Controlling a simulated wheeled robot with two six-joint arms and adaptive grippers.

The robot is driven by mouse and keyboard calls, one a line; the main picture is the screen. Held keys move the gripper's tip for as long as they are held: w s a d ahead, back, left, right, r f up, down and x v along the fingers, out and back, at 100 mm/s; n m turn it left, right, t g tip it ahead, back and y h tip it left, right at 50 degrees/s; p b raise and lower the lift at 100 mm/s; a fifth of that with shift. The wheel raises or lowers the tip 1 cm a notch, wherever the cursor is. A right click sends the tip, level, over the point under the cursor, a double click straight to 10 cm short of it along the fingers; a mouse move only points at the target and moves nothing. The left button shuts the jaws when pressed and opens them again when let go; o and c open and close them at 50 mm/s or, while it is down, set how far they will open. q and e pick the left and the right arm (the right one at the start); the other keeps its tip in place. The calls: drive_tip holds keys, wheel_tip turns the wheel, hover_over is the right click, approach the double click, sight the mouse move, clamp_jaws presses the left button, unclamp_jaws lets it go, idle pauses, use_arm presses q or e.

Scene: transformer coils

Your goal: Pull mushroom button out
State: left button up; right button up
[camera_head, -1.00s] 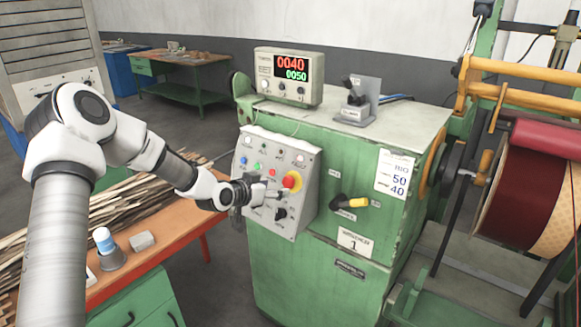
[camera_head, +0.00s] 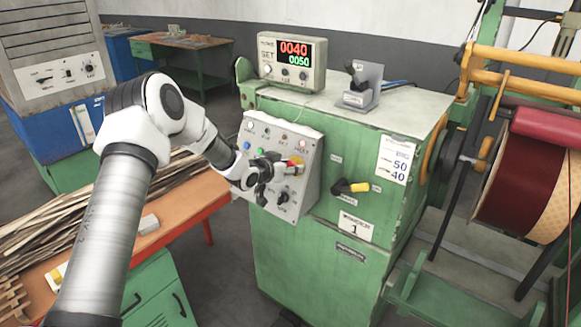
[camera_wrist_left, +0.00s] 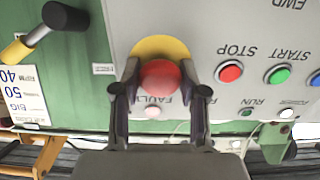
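The red mushroom button (camera_wrist_left: 160,78) with its yellow ring (camera_wrist_left: 158,46) is on the grey control panel (camera_head: 312,150) on the front of the green machine. In the head view the button (camera_head: 298,161) is partly hidden by my left gripper (camera_head: 284,168). In the left wrist view my left gripper (camera_wrist_left: 160,88) is open, with one finger on each side of the red head. A gap shows between the head and each finger. My right gripper is in neither view.
Red STOP (camera_wrist_left: 230,71) and green START (camera_wrist_left: 278,74) buttons sit beside the mushroom button. A black and yellow lever (camera_head: 350,187) sticks out to the right of the panel. An orange workbench (camera_head: 190,210) with wood strips stands at left.

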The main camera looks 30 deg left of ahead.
use_arm(q)
drive_tip(key=shift+s+r, duration=0.1)
drive_tip(key=shift+s, duration=0.1)
clamp_jaws()
drive_tip(key=shift+s, duration=0.2)
drive_tip(key=o, duration=1.2)
unclamp_jaws()
drive_tip(key=shift+s+r, duration=0.15)
drive_tip(key=shift+s, duration=0.05)
drive_tip(key=shift+a, duration=0.1)
drive_tip(key=v, duration=1.2)
